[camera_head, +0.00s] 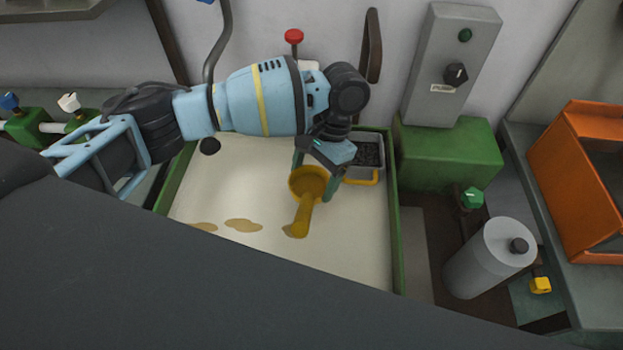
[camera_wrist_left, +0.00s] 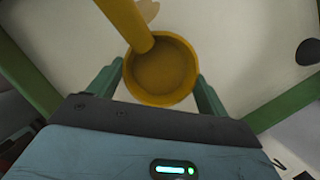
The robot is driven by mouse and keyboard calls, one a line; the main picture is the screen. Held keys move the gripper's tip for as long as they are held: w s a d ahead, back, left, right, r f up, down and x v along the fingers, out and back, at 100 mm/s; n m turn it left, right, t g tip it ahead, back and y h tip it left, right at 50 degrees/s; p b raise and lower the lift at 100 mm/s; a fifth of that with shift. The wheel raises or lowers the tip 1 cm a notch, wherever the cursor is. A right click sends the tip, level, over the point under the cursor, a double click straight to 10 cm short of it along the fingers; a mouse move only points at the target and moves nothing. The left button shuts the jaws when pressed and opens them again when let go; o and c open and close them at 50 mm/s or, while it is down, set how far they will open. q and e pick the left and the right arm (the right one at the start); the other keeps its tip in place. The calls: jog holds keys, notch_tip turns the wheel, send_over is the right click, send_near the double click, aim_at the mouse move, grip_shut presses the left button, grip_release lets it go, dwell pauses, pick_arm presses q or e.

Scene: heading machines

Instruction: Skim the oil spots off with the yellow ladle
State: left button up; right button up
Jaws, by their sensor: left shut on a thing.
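My left gripper (camera_head: 315,176) is shut on the yellow ladle (camera_head: 309,183) and holds it over the pale liquid (camera_head: 220,180) in the green-rimmed tank (camera_head: 398,235). The ladle's round bowl (camera_wrist_left: 161,78) sits between the two green fingers in the left wrist view. Its thick yellow shank runs from the bowl toward the near side. Two brown oil spots, one (camera_head: 243,225) and another (camera_head: 203,227), lie on the liquid left of the ladle. A brown patch (camera_head: 288,231) shows by the shank's lower end. Whether the ladle touches the liquid is unclear. My right gripper is not in view.
A grey basket (camera_head: 377,138) with dark contents and a yellow strip hangs at the tank's back right corner. A green block with a grey control box (camera_head: 452,65) stands right of the tank. A grey cylinder (camera_head: 487,258) and orange bin (camera_head: 570,180) are further right.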

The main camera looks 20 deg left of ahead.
pick_arm(q)
jog(key=shift+r+p, duration=1.15)
jog(key=shift+r, duration=2.55)
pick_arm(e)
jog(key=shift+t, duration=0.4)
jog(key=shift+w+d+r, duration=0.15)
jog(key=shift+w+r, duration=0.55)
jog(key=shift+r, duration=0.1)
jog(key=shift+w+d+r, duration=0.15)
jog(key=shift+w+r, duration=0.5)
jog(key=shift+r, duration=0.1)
pick_arm(q)
jog(key=shift+a, duration=0.1)
